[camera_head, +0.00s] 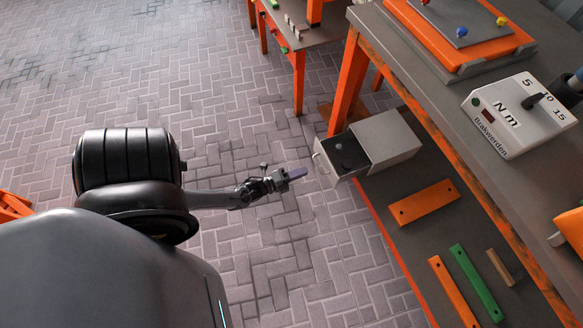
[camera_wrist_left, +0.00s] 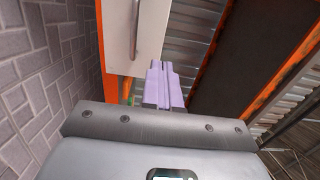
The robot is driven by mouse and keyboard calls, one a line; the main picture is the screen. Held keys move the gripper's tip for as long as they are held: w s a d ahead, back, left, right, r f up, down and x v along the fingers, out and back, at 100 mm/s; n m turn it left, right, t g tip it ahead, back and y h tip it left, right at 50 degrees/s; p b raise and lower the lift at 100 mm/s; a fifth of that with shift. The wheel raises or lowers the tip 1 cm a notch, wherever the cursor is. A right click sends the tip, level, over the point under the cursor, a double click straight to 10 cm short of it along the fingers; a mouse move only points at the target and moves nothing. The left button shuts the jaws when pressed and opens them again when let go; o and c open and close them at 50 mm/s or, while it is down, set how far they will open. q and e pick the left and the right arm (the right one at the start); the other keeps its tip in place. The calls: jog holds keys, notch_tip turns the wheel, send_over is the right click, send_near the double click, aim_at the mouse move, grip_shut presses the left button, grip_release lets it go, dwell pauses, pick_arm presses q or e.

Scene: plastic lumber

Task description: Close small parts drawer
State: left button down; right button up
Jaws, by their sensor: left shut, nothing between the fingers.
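The small parts drawer (camera_head: 328,165) sticks out, open, from the left side of a grey cabinet (camera_head: 393,135) on the workbench's lower shelf. A dark round item lies inside it. My left gripper (camera_head: 297,173), with purple fingers, is shut and empty. It is just left of the drawer front, apparently apart from it. In the left wrist view the shut fingers (camera_wrist_left: 163,85) point towards a pale front panel (camera_wrist_left: 138,30) with a vertical handle. Whether they touch it cannot be told there. My right gripper is not in view.
On the lower shelf lie an orange plate (camera_head: 424,203), a green bar (camera_head: 476,282) and an orange bar (camera_head: 453,292). An orange table leg (camera_head: 346,85) stands behind the cabinet. A torque device (camera_head: 518,115) sits on the bench top. The brick floor left of the drawer is clear.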

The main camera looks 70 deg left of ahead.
aim_at(328, 162)
pick_arm(q)
jog(key=w+b, duration=0.2)
jog(key=w, duration=0.4)
jog(key=shift+w+a, duration=0.1)
jog(key=shift+w, duration=0.1)
jog(key=shift+w+a+b, duration=0.1)
jog(key=shift+w+b, duration=0.3)
jog(key=shift+w, duration=0.2)
jog(key=shift+w+r, duration=0.1)
jog(key=shift+w, duration=0.3)
